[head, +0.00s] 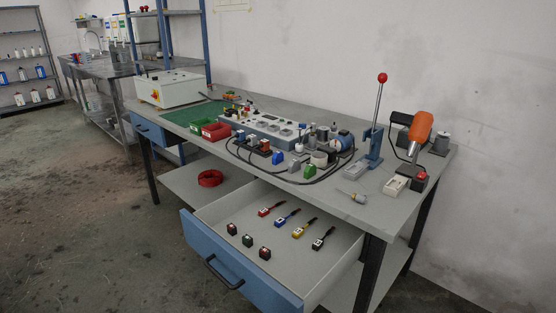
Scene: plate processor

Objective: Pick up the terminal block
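I cannot tell for certain which piece is the terminal block.
An open drawer (217,261) juts out below the bench, holding several small coloured tools and black cubes. A lever press (374,145) and an orange-headed tool (420,128) stand at the right. Red and green bins (216,131) stand mid-bench.

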